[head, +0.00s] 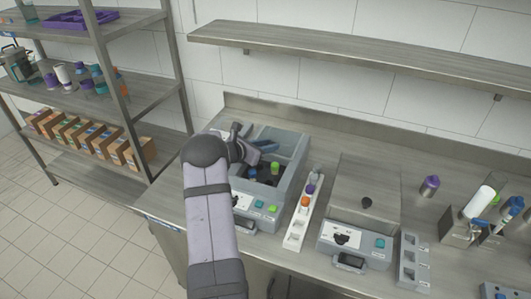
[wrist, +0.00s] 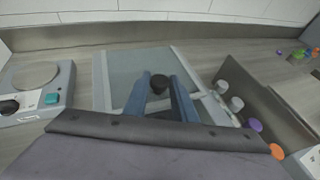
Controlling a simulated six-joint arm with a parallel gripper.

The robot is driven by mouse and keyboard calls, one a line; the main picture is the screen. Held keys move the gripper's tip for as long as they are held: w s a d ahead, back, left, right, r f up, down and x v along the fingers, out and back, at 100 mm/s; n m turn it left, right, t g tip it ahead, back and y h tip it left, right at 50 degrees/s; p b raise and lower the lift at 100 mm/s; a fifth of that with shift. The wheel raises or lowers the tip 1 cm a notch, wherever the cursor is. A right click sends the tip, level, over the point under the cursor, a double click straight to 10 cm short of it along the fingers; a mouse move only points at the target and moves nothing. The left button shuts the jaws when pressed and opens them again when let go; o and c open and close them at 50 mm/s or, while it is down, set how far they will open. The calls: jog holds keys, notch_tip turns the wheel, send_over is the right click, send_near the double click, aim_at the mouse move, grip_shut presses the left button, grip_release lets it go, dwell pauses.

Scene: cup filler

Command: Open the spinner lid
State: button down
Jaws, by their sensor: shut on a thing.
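The spinner (head: 258,213) is a grey box-shaped machine on the counter, with a green button on its front. Its inside shows in the head view, with a green-topped and a blue-topped item in it. My gripper (head: 266,146) is over its back left part. In the wrist view the blue fingers of my gripper (wrist: 160,82) are shut on a black knob (wrist: 158,84). A flat grey pane, which looks like the lid (wrist: 128,68), lies behind the knob. My arm hides the spinner's left side, and the lid's exact angle cannot be told.
A white rack (head: 298,226) with purple and orange caps stands close to the spinner's right. Beyond it is a second machine (head: 345,235) with a black knob on top. A metal shelf (head: 350,48) runs above the counter. Shelving stands at left.

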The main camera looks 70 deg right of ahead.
jog(key=c, duration=1.5)
grip_release()
jog(key=shift+b+v, duration=1.45)
jog(key=shift+v, duration=2.25)
